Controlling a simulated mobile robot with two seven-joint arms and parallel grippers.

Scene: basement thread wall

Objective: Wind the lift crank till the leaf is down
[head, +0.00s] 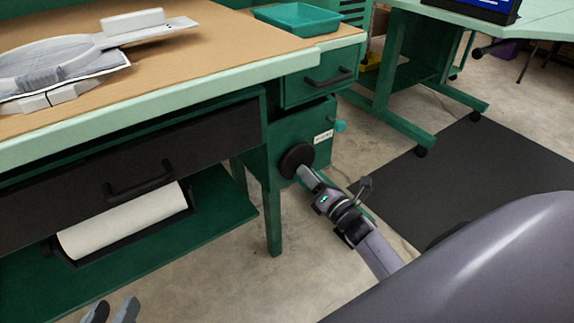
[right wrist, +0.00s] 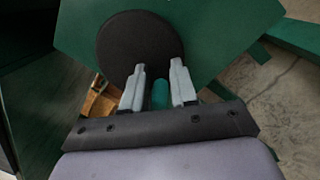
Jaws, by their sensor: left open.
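The lift crank shows as a black disc (head: 297,160) on a green housing under the bench's right end. The disc also fills the upper middle of the right wrist view (right wrist: 140,50). My right gripper (head: 304,173) is at the disc's lower right edge. In the right wrist view its fingers (right wrist: 158,75) stand apart, with a teal handle (right wrist: 160,94) between them and narrow gaps on both sides. My left gripper (head: 112,311) is open and empty at the bottom left edge. A grey, flat, round-framed piece (head: 50,62) lies on the bench top; I cannot tell whether it is the leaf.
A second teal knob (head: 340,126) sticks out of the housing's right side, beside a white label (head: 323,137). A black drawer (head: 130,160) and a white paper roll (head: 122,220) are under the bench. A teal tray (head: 297,17) stands on top. A dark mat (head: 480,175) lies right.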

